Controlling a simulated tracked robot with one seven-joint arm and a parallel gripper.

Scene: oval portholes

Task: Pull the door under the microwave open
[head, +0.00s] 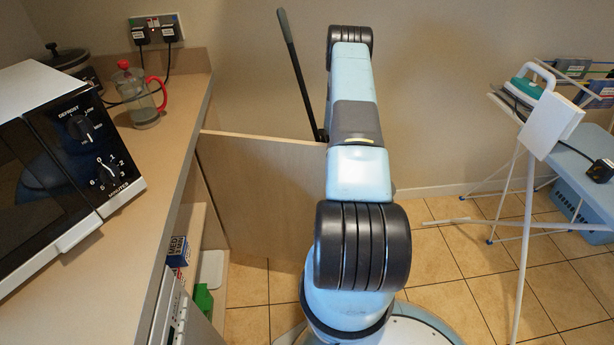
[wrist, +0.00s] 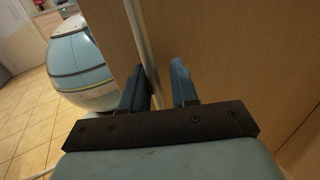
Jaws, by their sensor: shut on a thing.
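The microwave (head: 55,150) stands on the counter at the left in the head view. Below the counter, a pale wooden door (head: 255,185) stands open, swung well out from the cabinet. My arm covers its outer edge. In the wrist view, the wooden panel (wrist: 225,60) fills the right side. A metal bar handle (wrist: 144,45) runs along it, between the two blue fingers of my gripper (wrist: 158,78). My gripper is shut on this handle. In the head view my gripper is hidden behind my arm.
The open cabinet shows a shelf with a small box (head: 178,251) and a green item (head: 203,300). A kettle-like glass jug with a red handle (head: 140,97) stands on the counter. An ironing board (head: 570,165) with an iron stands at the right. Tiled floor (head: 455,265) is clear between.

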